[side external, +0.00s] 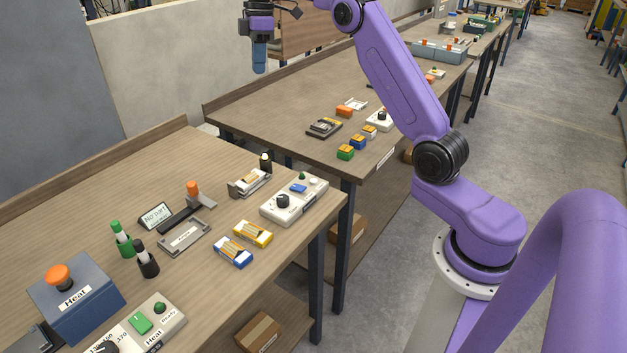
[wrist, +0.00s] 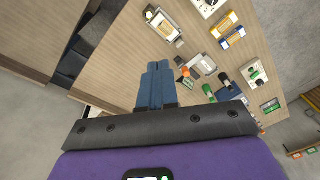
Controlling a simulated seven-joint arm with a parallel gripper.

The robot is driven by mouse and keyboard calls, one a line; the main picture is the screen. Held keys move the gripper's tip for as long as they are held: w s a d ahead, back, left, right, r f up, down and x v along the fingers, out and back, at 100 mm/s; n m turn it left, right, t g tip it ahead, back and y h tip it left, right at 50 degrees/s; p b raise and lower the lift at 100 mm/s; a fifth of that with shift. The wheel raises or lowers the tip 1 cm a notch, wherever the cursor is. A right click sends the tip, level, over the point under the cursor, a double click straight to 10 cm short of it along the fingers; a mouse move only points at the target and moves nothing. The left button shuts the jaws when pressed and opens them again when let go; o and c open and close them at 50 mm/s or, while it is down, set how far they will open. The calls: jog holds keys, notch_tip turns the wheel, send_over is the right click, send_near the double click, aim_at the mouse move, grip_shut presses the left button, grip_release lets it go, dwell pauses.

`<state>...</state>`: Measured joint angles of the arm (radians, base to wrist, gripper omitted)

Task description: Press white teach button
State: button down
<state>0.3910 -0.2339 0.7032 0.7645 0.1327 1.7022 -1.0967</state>
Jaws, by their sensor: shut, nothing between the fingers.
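A white control box (side external: 294,203) with a black knob, a blue button and a small dark green lamp sits near the right edge of the near bench. A small pale spot near its right end may be a white button, but I cannot tell. Part of this box (wrist: 208,6) shows at the top edge of the wrist view. My gripper (side external: 260,70) hangs high above the far side of the benches, well away from the box. Its blue fingers (wrist: 158,66) are together and empty, touching nothing.

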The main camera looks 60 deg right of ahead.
notch_tip(320, 180, down, 5)
jog(key=s+m+y, duration=0.3)
jog(key=m, duration=0.2)
jog(key=m+t+y, duration=0.1)
jog(key=m+t, duration=0.6)
jog(key=m, duration=1.8)
send_over(317, 181)
notch_tip(317, 181, down, 12)
jog(key=shift+d+r, duration=0.15)
jog(key=shift+r, duration=0.05)
jog(key=shift+f+y, duration=0.1)
jog(key=shift+y, duration=0.2)
jog(key=shift+f, duration=4.3)
jog(key=shift+f, duration=0.2)
jog(key=shift+f, duration=0.25)
